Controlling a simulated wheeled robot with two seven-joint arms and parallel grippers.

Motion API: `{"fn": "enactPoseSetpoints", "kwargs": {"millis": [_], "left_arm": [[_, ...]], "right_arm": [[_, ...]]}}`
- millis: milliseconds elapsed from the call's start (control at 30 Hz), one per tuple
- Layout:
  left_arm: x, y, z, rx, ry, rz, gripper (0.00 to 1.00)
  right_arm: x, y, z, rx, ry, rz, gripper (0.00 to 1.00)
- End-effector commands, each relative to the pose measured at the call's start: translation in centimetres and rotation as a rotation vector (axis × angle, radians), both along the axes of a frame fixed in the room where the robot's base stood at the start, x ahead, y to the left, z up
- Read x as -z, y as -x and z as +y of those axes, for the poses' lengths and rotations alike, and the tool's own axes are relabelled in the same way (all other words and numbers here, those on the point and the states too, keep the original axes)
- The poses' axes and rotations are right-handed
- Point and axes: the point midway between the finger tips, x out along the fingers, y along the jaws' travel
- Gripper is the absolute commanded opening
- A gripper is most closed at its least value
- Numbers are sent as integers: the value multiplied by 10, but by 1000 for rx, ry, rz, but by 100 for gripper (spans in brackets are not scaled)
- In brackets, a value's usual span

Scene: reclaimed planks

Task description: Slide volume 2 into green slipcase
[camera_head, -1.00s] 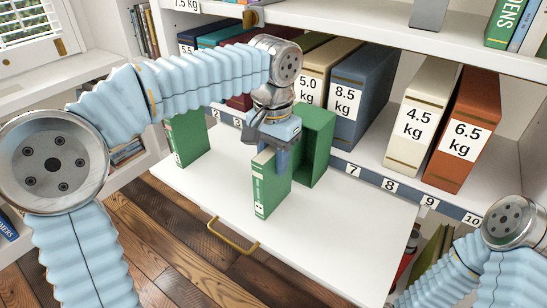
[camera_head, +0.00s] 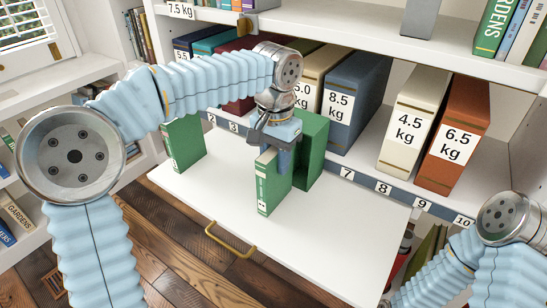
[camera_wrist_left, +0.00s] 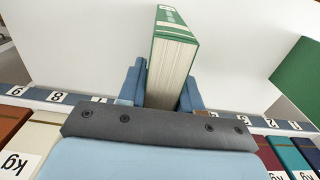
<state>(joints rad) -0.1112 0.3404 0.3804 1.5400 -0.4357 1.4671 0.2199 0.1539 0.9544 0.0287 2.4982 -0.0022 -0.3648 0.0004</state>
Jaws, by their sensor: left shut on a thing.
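A green book (camera_head: 266,190) with a spine label and small dark marks at its foot stands upright over the white pull-out board. My left gripper (camera_head: 282,152) is shut on it from above. In the left wrist view the book (camera_wrist_left: 172,58) sits between both blue fingers (camera_wrist_left: 160,88), its pale page edges showing. I cannot tell whether book and slipcase touch. My right arm shows at the lower right, its gripper outside the view.
Another green book (camera_head: 184,143) stands at the board's left; it also shows in the left wrist view (camera_wrist_left: 301,78). Behind is a shelf of weight-labelled volumes, including a blue one (camera_head: 354,100), above a numbered strip (camera_head: 384,187). The front of the white board (camera_head: 330,240) is clear.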

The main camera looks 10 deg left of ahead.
Motion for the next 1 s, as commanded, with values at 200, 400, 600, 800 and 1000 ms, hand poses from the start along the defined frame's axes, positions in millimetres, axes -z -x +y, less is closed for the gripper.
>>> {"fn": "enactPoseSetpoints", "kwargs": {"millis": [200,400,600,800,1000], "left_arm": [[-1,-5,-2,0,1,-1,0],[-1,-10,-4,1,1,-1,0],[-1,-15,-6,1,1,-1,0],[-1,-19,-7,1,1,-1,0],[-1,-24,-9,0,1,-1,0]], "right_arm": [[-2,0,0,0,0,0,43],[-3,0,0,0,0,0,43],[-5,0,0,0,0,0,43],[-6,0,0,0,0,0,43],[-7,0,0,0,0,0,43]]}}
